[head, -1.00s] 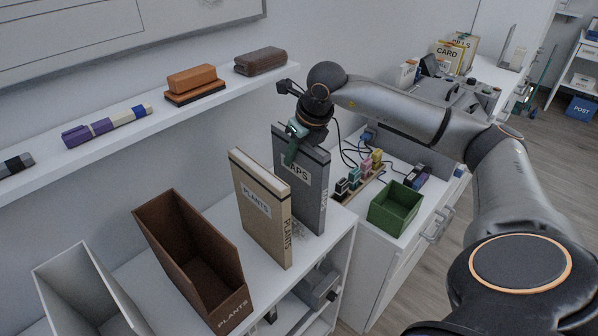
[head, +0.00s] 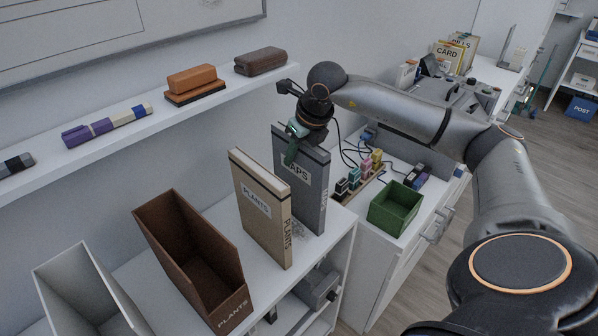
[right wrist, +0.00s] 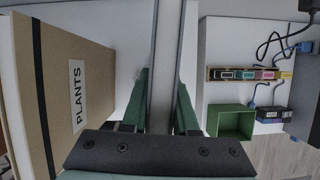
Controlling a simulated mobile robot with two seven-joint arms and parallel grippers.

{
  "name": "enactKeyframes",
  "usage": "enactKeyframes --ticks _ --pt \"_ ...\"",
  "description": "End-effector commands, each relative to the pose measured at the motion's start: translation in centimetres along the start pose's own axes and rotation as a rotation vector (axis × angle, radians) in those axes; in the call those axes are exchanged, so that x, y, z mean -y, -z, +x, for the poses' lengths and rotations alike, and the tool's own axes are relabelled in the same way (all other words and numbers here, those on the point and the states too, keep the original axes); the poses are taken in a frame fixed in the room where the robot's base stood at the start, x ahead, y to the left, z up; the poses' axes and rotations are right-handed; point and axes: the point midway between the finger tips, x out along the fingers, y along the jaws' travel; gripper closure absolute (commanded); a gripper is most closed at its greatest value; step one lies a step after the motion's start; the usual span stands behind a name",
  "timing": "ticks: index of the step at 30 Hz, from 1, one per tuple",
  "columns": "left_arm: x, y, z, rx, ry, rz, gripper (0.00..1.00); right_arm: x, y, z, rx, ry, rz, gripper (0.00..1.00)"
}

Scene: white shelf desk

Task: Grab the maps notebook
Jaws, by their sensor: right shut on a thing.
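The maps notebook (head: 313,198) is a grey upright book with a white "MAPS" label, standing on the white shelf desk in the head view. My right gripper (head: 294,150) is at its top edge, with green fingers on either side of the book. In the right wrist view the fingers (right wrist: 163,105) are closed on both faces of the grey notebook (right wrist: 165,60). Part of the label is hidden by a finger. My left gripper is not in view.
The tan plants notebook (head: 262,212) stands upright just left of the maps notebook. A brown plants holder (head: 190,260) and a white holder (head: 85,300) are further left. A green box (head: 395,212) is at right. A wall shelf (head: 140,122) runs behind.

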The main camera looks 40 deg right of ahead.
Motion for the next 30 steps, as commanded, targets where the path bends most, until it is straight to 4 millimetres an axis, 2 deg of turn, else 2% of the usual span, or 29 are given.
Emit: enactKeyframes --ticks 14,19,28,30 --pt "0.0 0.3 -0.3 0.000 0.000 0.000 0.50 0.0 -0.6 -1.1 0.009 0.000 0.001 1.00" --pt "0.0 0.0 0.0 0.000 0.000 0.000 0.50 -0.1 -1.7 -3.6 0.012 -0.002 0.000 1.00" --pt "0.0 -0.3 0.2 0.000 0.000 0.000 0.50 -1.2 0.7 -10.9 0.010 0.002 -0.001 1.00" --pt "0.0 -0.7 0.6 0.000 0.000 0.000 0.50 -1.5 2.0 -12.0 0.007 0.004 -0.001 1.00"
